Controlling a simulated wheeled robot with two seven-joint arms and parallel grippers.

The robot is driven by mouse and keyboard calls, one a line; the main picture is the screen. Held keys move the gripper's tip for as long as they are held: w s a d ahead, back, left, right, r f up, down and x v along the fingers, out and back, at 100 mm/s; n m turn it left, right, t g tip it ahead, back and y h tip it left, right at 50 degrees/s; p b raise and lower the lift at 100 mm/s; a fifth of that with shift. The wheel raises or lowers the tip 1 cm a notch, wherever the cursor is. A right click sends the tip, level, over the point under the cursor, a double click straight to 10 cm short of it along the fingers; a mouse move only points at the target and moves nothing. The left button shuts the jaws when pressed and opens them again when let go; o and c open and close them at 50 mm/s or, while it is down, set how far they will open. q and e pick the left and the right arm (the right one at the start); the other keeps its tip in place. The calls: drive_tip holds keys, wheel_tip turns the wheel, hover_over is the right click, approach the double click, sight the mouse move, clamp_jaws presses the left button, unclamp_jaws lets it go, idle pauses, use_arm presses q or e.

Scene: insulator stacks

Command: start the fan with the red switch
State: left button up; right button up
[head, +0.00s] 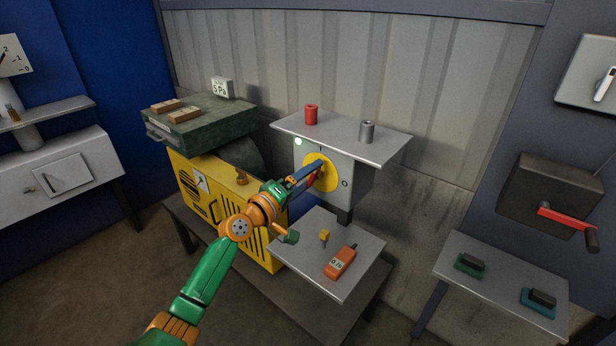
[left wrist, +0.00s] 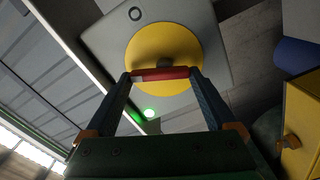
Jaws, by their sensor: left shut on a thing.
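The red switch handle (left wrist: 160,73) sits across a yellow round plate (head: 329,181) on the front of a grey switch box (head: 349,168). The box is marked I above the plate and O to its right. My left gripper (head: 316,171) is shut on the red handle, with one finger at each end of it in the left wrist view. The handle looks roughly upright, in line with the I. A green lamp (head: 298,141) at the box's upper left is lit, also in the left wrist view (left wrist: 149,113). My right gripper is not in view.
A red cylinder (head: 311,114) and a grey one (head: 366,131) stand on the shelf above the box. A yellow cabinet (head: 213,207) is at left, under a green case and a 5 Pa display (head: 222,87). An orange meter (head: 340,262) lies on the lower shelf.

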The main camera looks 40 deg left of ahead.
use_arm(q)
drive_tip(key=shift+a+n+p, duration=0.15)
drive_tip(key=shift+n+p, duration=0.3)
drive_tip(key=shift+n, duration=1.85)
drive_tip(key=shift+f, duration=0.1)
drive_tip(key=o, duration=1.1)
drive_tip(key=shift+c, duration=0.2)
drive_tip(key=s+b, duration=0.1)
drive_tip(key=s, duration=0.6)
drive_tip(key=shift+a, duration=0.3)
